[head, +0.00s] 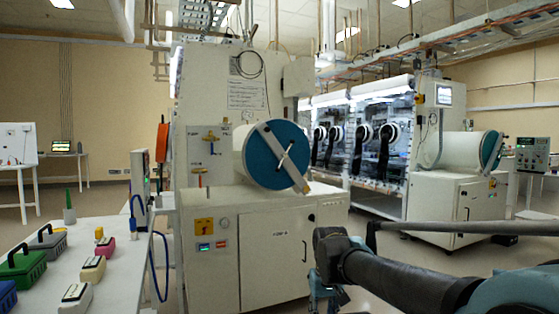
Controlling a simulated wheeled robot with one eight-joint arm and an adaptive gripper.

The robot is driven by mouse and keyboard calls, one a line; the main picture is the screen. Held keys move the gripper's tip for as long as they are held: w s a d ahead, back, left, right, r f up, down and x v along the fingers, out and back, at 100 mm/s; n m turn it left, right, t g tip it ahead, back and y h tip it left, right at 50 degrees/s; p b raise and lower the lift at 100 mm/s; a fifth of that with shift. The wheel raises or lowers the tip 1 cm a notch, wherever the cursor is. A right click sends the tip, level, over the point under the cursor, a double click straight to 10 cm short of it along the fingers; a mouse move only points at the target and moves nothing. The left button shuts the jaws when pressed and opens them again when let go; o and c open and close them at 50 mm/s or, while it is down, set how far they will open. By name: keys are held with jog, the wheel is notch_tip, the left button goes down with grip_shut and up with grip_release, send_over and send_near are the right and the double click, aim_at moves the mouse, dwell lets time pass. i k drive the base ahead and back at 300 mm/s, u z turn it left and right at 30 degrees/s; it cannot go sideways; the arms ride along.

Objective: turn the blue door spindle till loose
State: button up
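The blue round door (262,163) closes the end of the white antechamber cylinder on the near glovebox. A pale metal bar (295,177) lies diagonally across the door, from upper left to lower right. The spindle (285,155), with a thin handle, sits at the middle of the bar. My gripper (324,299) hangs low at the bottom of the head view, below and to the right of the door and well apart from it. Its fingertips are small and partly cut off, so I cannot tell whether it is open.
A second glovebox with a similar teal door (491,150) stands at the right rear. A white bench (108,237) at the left holds coloured boxes and blocks. The near glovebox's white cabinet (262,258) stands below the blue door. Some floor shows between the gloveboxes.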

aim_at(285, 156)
jog(key=u, duration=0.05)
jog(key=i, duration=1)
jog(key=z, duration=0.05)
